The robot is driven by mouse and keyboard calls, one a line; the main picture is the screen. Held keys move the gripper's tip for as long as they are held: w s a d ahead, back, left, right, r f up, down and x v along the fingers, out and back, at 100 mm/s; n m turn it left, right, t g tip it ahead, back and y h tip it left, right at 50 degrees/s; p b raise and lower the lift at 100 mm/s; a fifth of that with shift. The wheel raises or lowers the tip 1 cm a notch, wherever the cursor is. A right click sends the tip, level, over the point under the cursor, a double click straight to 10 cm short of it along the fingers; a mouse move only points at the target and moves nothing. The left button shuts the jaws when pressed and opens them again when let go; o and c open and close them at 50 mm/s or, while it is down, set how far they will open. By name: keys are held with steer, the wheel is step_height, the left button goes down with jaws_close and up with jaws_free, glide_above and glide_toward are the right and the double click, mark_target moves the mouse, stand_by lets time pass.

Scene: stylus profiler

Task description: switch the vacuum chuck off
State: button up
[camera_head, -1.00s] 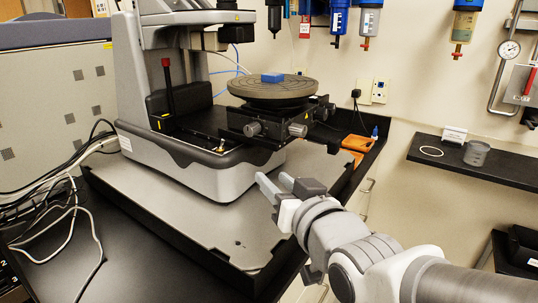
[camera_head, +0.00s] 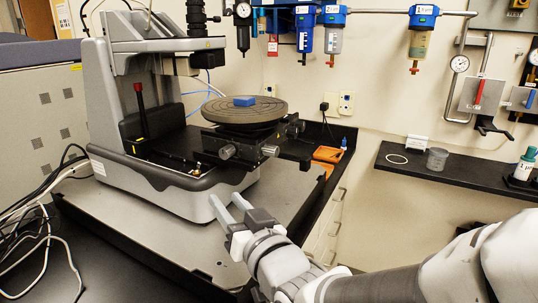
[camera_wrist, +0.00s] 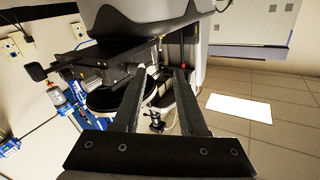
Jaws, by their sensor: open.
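The round grey chuck (camera_head: 245,111) sits on the profiler's black stage, with a small blue block (camera_head: 244,101) on top. A small metallic piece (camera_head: 197,168) stands on the front of the profiler base (camera_head: 170,184); I cannot tell if it is the chuck's switch. My gripper (camera_head: 227,199) is open and empty, in front of the base's right end and below the stage knobs (camera_head: 228,152). In the wrist view both fingers of my gripper (camera_wrist: 161,72) are apart with nothing between them. No switch label is readable.
Loose cables (camera_head: 40,225) lie at the left. A black wall shelf (camera_head: 450,173) holds a grey cup (camera_head: 437,159). A red-handled valve panel (camera_head: 482,93) hangs above it. The grey plate before the profiler is clear.

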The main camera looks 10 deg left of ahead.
mark_target(203, 180)
steer(key=p+x, duration=0.3)
steer(key=x, duration=1.2)
steer(key=shift+a, duration=0.1)
jaws_close()
